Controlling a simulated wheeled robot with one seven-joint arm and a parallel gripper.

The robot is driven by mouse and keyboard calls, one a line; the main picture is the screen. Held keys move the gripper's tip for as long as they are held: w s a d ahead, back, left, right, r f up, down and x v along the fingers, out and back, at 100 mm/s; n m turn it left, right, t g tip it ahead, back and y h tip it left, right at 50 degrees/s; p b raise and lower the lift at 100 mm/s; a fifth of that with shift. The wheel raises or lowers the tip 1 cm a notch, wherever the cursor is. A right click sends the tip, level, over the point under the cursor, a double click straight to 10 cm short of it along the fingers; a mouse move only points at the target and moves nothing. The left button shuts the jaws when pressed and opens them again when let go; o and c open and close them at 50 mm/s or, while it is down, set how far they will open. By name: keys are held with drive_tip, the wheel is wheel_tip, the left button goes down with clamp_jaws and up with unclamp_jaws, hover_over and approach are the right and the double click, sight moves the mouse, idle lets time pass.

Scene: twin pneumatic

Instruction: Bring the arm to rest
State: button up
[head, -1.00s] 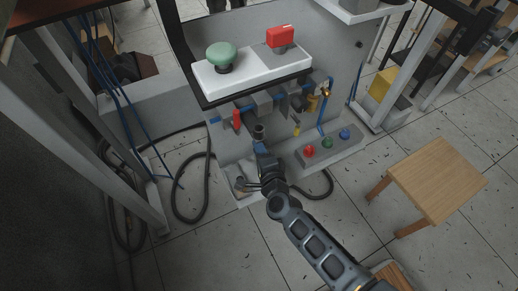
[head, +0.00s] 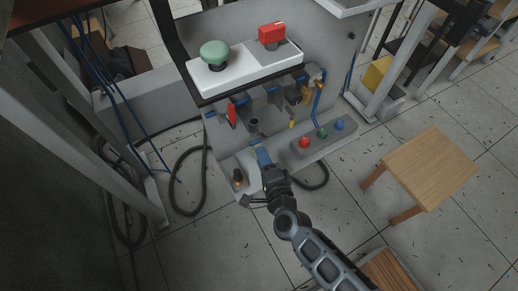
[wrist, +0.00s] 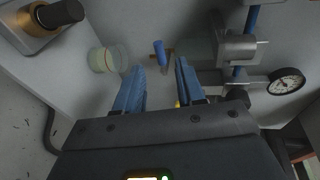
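My gripper (head: 263,155) is in front of the grey pneumatic panel, with my arm reaching up from the lower right. In the wrist view its two blue fingers (wrist: 159,66) stand apart with nothing held between them. A small blue-handled valve (wrist: 160,52) shows beyond the fingertips, apart from them as far as I can tell. The panel face (head: 225,150) carries a red handle (head: 231,116) and blue tubing. A pressure gauge (wrist: 286,82) is at the right of the wrist view.
A button box with red, green and blue buttons (head: 322,139) lies right of my gripper. A dark-topped brass fitting (head: 238,178) is to its left. A black hose (head: 189,185) loops on the floor. A wooden stool (head: 428,168) stands at right. Floor at lower left is free.

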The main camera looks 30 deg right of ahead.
drive_tip(key=shift+s+r, duration=0.1)
drive_tip(key=shift+s, duration=0.15)
drive_tip(key=shift+s, duration=0.1)
idle(0.3)
drive_tip(key=s+r+n+y, duration=0.1)
drive_tip(key=s+r+n, duration=0.45)
drive_tip(key=s, duration=0.45)
drive_tip(key=s+d+r+n, duration=0.1)
drive_tip(key=s+r+n, duration=0.4)
drive_tip(key=s+r, duration=0.3)
drive_tip(key=s+r+n+y, duration=0.1)
drive_tip(key=s+r+n, duration=0.4)
drive_tip(key=s, duration=0.6)
drive_tip(key=s+r+n+p, duration=0.1)
drive_tip(key=r+n+p, duration=0.1)
drive_tip(key=r+p, duration=0.9)
drive_tip(key=s+d+r+n+p, duration=0.1)
drive_tip(key=s+r+n+p, duration=0.1)
drive_tip(key=r+p, duration=0.9)
wheel_tip(320, 180, up, 8)
drive_tip(key=shift+s+d+f+g, duration=0.1)
drive_tip(key=shift+s+d+g, duration=0.05)
drive_tip(key=shift+g, duration=0.25)
drive_tip(key=shift+f, duration=0.15)
